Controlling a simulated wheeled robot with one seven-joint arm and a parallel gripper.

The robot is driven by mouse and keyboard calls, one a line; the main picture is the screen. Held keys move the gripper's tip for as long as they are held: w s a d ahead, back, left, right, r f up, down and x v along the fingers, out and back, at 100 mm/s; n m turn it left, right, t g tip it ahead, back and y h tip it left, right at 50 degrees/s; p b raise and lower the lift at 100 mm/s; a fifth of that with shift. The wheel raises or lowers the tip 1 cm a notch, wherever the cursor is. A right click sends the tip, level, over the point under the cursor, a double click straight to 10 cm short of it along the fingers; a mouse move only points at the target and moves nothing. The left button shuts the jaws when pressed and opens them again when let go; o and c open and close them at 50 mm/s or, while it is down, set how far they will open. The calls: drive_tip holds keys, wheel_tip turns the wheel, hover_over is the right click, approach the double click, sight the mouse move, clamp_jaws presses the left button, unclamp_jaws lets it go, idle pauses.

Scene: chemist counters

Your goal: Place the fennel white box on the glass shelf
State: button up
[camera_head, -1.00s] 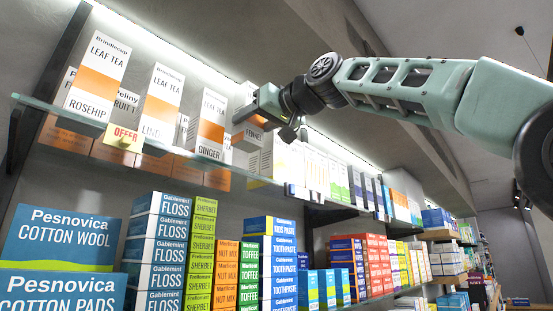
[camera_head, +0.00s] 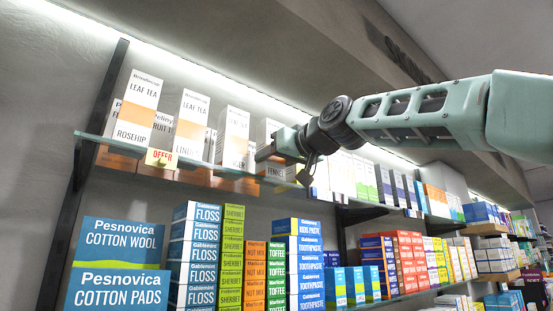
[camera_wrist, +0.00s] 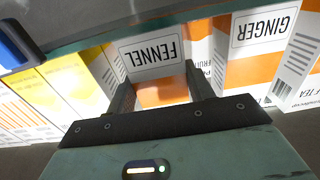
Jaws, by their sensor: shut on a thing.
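The fennel box (camera_head: 269,132), white with an orange band, stands upright at the right end of the tea box row, at the glass shelf (camera_head: 121,147). My gripper (camera_head: 272,152) reaches it from the right and covers part of its front. In the wrist view the label FENNEL shows upside down on the box (camera_wrist: 150,57), between the two fingers of my gripper (camera_wrist: 161,90). The fingers are shut on its sides. I cannot tell whether its base touches the glass.
The ginger box (camera_head: 233,138) stands just left of the fennel box, with linden and rosehip boxes farther left. Yellow and white boxes (camera_wrist: 75,80) are close on the other side. An OFFER tag (camera_head: 161,158) sits on the shelf's front edge. Stacked goods fill the shelf below.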

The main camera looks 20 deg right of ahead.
drive_tip(key=o, duration=1)
drive_tip(key=shift+s+d, duration=0.1)
drive_tip(key=shift+s, duration=0.15)
drive_tip(key=b+v, duration=0.5)
drive_tip(key=v, duration=0.6)
drive_tip(key=shift+s+b, duration=0.2)
drive_tip(key=shift+b, duration=0.2)
drive_tip(key=shift+r, duration=0.1)
